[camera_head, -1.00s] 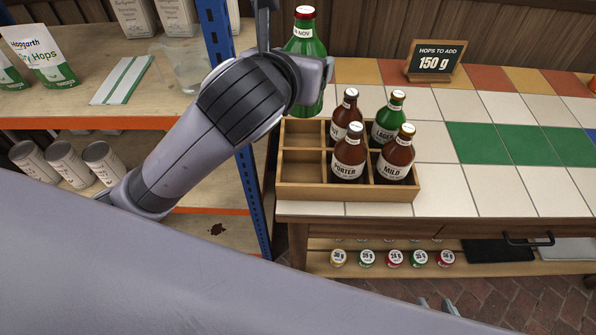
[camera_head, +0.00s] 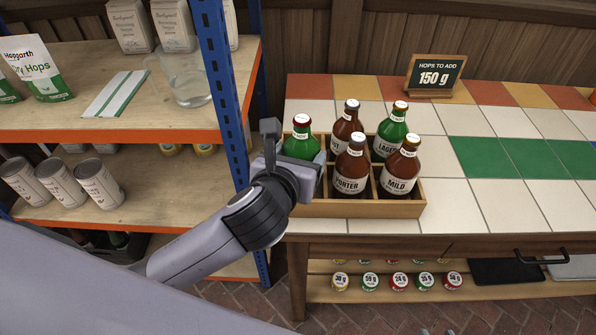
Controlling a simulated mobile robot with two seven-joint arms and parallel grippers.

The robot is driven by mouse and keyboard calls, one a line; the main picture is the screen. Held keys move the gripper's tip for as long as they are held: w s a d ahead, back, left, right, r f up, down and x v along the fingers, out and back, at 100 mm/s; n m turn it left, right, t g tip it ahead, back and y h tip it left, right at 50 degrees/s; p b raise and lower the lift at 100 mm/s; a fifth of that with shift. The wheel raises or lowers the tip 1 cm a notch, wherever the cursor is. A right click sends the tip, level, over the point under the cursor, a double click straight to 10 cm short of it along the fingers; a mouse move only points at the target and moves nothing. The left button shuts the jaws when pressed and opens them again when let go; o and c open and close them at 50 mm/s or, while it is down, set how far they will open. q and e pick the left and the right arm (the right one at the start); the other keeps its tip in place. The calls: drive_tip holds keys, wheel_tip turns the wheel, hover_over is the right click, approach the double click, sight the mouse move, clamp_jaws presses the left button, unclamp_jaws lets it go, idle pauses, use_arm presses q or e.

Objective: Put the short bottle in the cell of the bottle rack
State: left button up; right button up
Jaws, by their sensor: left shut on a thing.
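The short green bottle (camera_head: 301,146) with a dark red cap is in my left gripper (camera_head: 303,168), which is shut on it. It stands about upright at the left end of the wooden bottle rack (camera_head: 370,208), beside the brown bottles. My gripper and wrist hide its lower part and the rack's left cells, so I cannot tell whether its base touches the rack floor. The rack also holds a porter bottle (camera_head: 351,170), a mild bottle (camera_head: 400,170), a green lager bottle (camera_head: 391,130) and another brown bottle (camera_head: 346,125). Only a sliver of my right gripper may show at the bottom edge.
The rack stands at the left end of the tiled counter (camera_head: 480,205). A blue shelf post (camera_head: 222,90) rises close to the left of my gripper. A small sign (camera_head: 435,76) stands at the back. The counter right of the rack is clear.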

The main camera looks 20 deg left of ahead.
use_arm(q)
wheel_tip(320, 180, down, 3)
drive_tip(key=shift+r+b, duration=0.1)
drive_tip(key=shift+b, duration=0.2)
drive_tip(key=shift+f, duration=0.25)
drive_tip(key=o, duration=1.5)
drive_tip(key=shift+f, duration=0.25)
drive_tip(key=shift+r, duration=0.15)
